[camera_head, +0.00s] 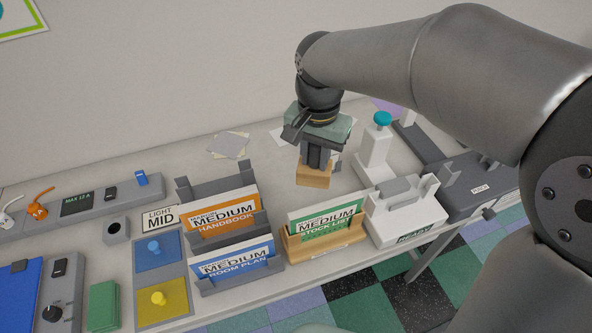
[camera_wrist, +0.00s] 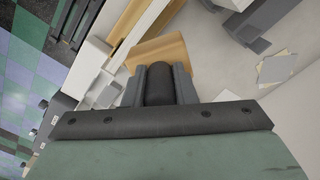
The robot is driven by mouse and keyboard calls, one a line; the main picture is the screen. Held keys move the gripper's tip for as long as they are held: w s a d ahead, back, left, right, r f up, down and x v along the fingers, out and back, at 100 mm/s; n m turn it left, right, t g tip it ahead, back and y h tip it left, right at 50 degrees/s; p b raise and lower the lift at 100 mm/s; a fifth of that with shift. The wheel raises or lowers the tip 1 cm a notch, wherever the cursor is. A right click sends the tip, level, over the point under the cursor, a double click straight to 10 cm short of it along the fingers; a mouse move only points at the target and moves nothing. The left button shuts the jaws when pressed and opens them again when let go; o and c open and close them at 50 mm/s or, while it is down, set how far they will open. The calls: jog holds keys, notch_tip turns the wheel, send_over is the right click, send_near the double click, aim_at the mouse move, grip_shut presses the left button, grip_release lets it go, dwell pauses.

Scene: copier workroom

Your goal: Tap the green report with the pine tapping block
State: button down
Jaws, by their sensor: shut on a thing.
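The pine tapping block (camera_head: 314,176) is a pale wooden block with a dark handle. My gripper (camera_head: 318,156) is shut on that handle and holds the block over the table, behind the green report. In the wrist view, the block (camera_wrist: 163,49) lies beyond my gripper (camera_wrist: 160,88), with the dark round handle between the fingers. The green report (camera_head: 325,221), labelled MEDIUM STOCK LIST, stands upright in a wooden holder (camera_head: 300,249) near the table's front edge. The block and report look apart. The lower part of the report is hidden by the holder.
A grey rack (camera_head: 216,185) with an orange handbook and a blue room plan stands left of the holder. A white device (camera_head: 404,212) stands close on its right, with a teal-knobbed press (camera_head: 380,150) behind it. Loose papers (camera_head: 229,145) lie at the back.

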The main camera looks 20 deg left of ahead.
notch_tip(320, 180, up, 5)
jog(key=p, duration=0.3)
jog(key=shift+r, duration=1.1)
